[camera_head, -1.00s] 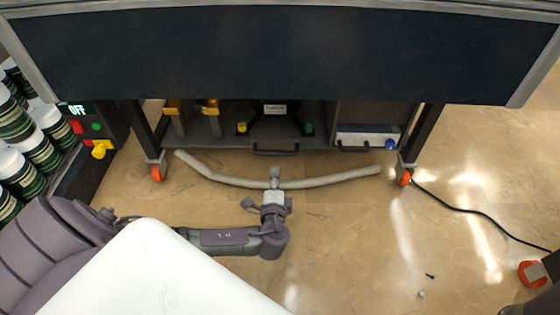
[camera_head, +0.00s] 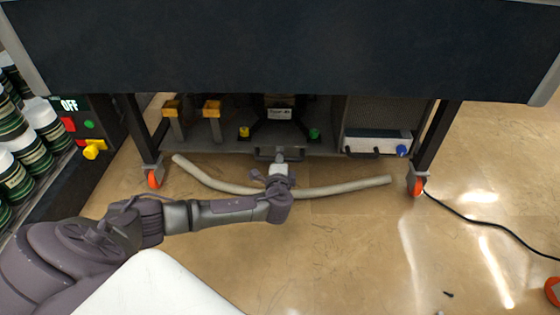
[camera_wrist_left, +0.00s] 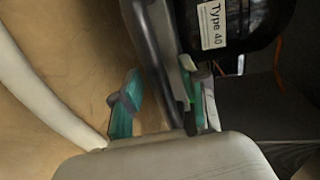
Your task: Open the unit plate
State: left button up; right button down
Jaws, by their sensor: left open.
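The unit plate (camera_head: 215,147) is the dark low shelf under the table, with a dark handle (camera_head: 262,154) on its front edge. My left gripper (camera_head: 280,156) is at that handle, seen from above. In the left wrist view, my open left gripper (camera_wrist_left: 160,88) has one teal finger on either side of the dark handle bar (camera_wrist_left: 152,60). Whether the fingers touch the bar I cannot tell. The plate carries a dark unit with a white "Type 40" label (camera_wrist_left: 212,25), which also shows in the head view (camera_head: 280,114). My right gripper is not in view.
A pale hose (camera_head: 345,187) lies on the floor below my left gripper. Yellow-topped posts (camera_head: 212,109) stand on the plate. A white box with a blue knob (camera_head: 380,142) sits to its right. Orange casters (camera_head: 416,186) flank the shelf.

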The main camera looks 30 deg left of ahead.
pick_arm(q)
grip_shut()
jog(key=shift+s+d, duration=0.1)
jog(key=shift+s, duration=0.05)
